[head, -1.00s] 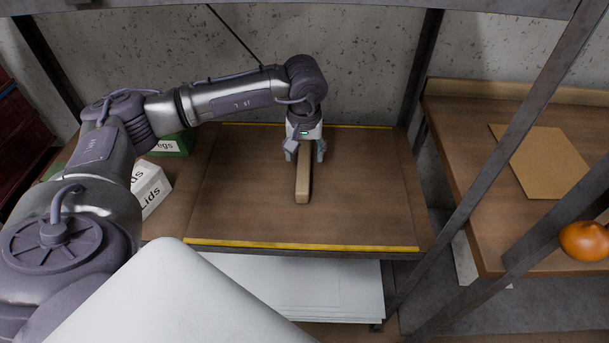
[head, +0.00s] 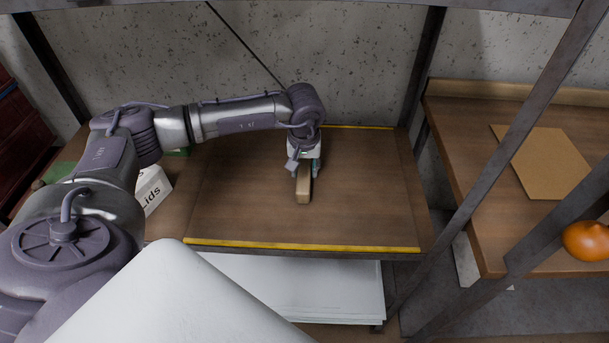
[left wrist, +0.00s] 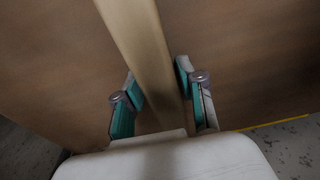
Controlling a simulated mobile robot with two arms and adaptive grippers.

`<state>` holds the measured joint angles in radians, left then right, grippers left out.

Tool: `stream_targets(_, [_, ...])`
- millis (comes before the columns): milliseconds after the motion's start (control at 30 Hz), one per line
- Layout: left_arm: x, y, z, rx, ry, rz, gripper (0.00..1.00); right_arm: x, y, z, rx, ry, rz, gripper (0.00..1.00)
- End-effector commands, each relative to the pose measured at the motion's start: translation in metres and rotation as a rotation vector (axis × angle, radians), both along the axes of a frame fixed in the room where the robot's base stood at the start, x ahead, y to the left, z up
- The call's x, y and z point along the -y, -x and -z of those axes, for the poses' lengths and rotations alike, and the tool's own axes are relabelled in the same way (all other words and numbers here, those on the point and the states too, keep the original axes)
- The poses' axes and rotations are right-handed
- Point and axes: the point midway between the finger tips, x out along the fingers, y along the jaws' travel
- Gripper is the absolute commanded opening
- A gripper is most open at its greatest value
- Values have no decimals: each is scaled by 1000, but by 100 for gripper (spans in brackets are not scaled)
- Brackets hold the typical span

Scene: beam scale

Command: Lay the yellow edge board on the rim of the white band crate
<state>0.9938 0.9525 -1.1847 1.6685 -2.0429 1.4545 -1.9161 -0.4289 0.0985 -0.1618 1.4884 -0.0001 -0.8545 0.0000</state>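A pale wooden bar (head: 303,187) lies on the brown shelf surface, its near end toward me. No yellow edge shows on the bar, so I cannot tell if it is the yellow edge board. My left gripper (head: 304,170) is low over its far part. In the left wrist view the fingers of the gripper (left wrist: 160,88) are spread on both sides of the bar (left wrist: 143,40), close to its sides. I see no clear grip. My right gripper is not in view. I see no crate with a white band.
The shelf has yellow strips along its front edge (head: 300,246) and back edge. A white box marked "Lids" (head: 152,190) stands at left. Metal posts (head: 480,190) separate the right table, which holds a tan sheet (head: 542,162). An orange fruit-like object (head: 586,241) is far right.

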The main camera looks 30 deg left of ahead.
Motion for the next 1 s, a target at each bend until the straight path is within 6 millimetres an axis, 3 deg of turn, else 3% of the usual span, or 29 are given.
stream_targets(33, [0,0,0,0,0,0,26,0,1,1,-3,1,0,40])
stream_targets(200, [0,0,0,0,0,0,0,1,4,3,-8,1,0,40])
stream_targets(667, [0,-2,-5,6,1,0,0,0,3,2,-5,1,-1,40])
stream_targets(767, [0,-2,-13,8,2,0,0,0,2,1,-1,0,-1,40])
stream_targets(1000, [0,-2,-53,11,2,-1,0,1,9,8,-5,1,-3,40])
